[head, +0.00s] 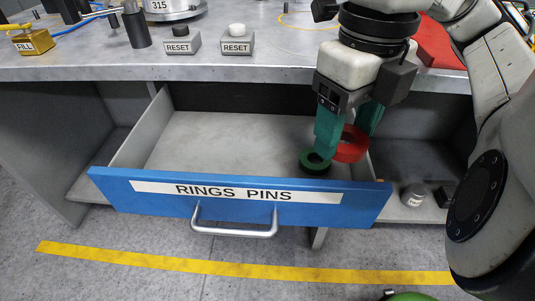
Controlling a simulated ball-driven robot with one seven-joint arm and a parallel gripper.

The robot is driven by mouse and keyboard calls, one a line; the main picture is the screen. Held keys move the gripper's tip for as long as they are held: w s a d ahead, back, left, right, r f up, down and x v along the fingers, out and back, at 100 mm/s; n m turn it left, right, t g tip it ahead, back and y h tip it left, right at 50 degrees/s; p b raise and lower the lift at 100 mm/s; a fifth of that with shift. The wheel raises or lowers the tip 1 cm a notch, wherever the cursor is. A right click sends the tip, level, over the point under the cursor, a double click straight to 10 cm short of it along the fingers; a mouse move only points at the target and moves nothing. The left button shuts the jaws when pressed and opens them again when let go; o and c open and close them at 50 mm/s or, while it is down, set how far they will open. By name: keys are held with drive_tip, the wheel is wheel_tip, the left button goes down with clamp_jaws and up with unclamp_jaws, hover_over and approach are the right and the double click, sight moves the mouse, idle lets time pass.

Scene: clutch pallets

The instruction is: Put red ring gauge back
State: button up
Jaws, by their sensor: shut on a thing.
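The red ring gauge (351,146) is held between the green fingers of my gripper (346,132), low over the right end of the open drawer. A green ring (314,162) lies in the drawer (235,195) just left of the red ring, close to the left finger. The drawer has a blue front marked RINGS PINS and a metal handle. My gripper is shut on the red ring and points down. Whether the red ring touches the drawer floor, I cannot tell. The fingers hide part of both rings.
The bench top (260,64) sits above and behind the drawer. Two RESET buttons (181,43) and a yellow FILL part (30,40) stand on it. A small grey weight (412,195) is on the shelf to the right. The drawer's middle and left are bare.

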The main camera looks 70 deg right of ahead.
drive_tip(key=shift+w+d+r+p, duration=0.3)
drive_tip(key=shift+w+p, duration=0.3)
drive_tip(key=shift+p, duration=2.05)
drive_tip(key=p, duration=0.2)
drive_tip(key=shift+w+f+p, duration=0.15)
drive_tip(key=shift+p, duration=0.75)
drive_tip(key=shift+w+f+p, duration=0.25)
drive_tip(key=shift+f+p, duration=0.1)
drive_tip(key=w+d+f+b, duration=0.1)
drive_tip(key=w+d+f, duration=0.15)
drive_tip(key=w, duration=0.35)
hover_over(268, 161)
drive_tip(key=f, duration=0.5)
drive_tip(key=shift+s+a+f+b, duration=0.2)
drive_tip(key=shift+s+f+b, duration=0.15)
drive_tip(key=shift+s+f, duration=0.05)
drive_tip(key=shift+w+f, duration=0.15)
drive_tip(key=shift+f, duration=0.1)
drive_tip(key=shift+w+d+f, duration=0.1)
drive_tip(key=shift+w+f, duration=0.05)
drive_tip(key=shift+f, duration=0.75)
drive_tip(key=shift+w+d+f, duration=0.1)
drive_tip(key=shift+f, duration=0.8)
drive_tip(key=shift+f+b, duration=0.2)
drive_tip(key=shift+b, duration=0.35)
